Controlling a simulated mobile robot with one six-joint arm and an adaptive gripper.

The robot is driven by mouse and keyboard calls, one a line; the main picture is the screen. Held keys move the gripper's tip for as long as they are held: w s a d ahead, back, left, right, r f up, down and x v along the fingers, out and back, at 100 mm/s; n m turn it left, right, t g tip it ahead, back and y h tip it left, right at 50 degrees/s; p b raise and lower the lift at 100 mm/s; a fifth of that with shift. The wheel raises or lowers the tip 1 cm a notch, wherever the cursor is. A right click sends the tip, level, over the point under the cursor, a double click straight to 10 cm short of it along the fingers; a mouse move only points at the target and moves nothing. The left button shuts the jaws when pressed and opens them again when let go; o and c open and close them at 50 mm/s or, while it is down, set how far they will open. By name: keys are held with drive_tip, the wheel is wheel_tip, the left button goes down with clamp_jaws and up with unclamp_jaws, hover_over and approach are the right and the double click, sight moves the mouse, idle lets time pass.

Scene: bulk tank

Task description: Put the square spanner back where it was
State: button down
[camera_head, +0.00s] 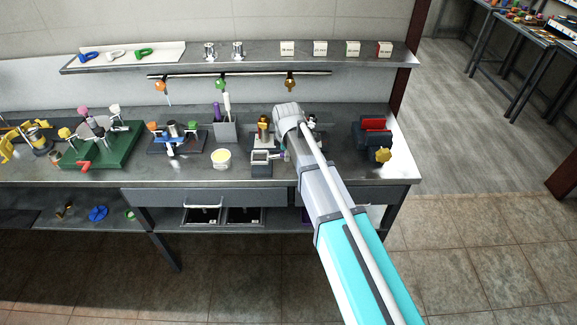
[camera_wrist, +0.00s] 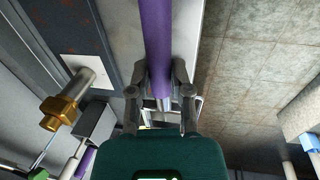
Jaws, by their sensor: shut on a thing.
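My gripper (camera_wrist: 160,95) is shut on a long purple bar, which I take to be the square spanner (camera_wrist: 156,40). In the wrist view the purple bar runs from the top edge down between both fingers, with a greyish end below them. Its tip is partly hidden by my gripper. In the head view my arm covers most of the gripper and the held spanner, over the right-middle of the bench. The place where the spanner was kept cannot be told from these frames.
A brass hex fitting (camera_wrist: 60,110) stands left of my gripper. A grey holder (camera_head: 225,132) with a purple and a white tool, a yellow-topped tub (camera_head: 221,157) and a red-and-dark vise (camera_head: 374,135) stand on the bench (camera_head: 345,165). A shelf (camera_head: 262,57) runs above.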

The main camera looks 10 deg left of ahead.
drive_tip(key=shift+w+f, duration=0.4)
drive_tip(key=shift+f, duration=0.1)
drive_tip(key=shift+w+a+f+b, duration=0.1)
drive_tip(key=shift+w+f+b, duration=0.5)
drive_tip(key=shift+b, duration=0.4)
drive_tip(key=shift+s+f+b, duration=0.2)
drive_tip(key=shift+f+b, duration=1.05)
drive_tip(key=shift+f, duration=0.15)
drive_tip(key=c, duration=0.5)
unclamp_jaws()
drive_tip(key=shift+c, duration=0.2)
drive_tip(key=r+p, duration=0.4)
drive_tip(key=s+r+p, duration=0.1)
drive_tip(key=r+p, duration=0.3)
drive_tip(key=s+r+p, duration=0.1)
drive_tip(key=r+p, duration=0.3)
drive_tip(key=shift+s+d, duration=0.15)
drive_tip(key=shift+d, duration=0.15)
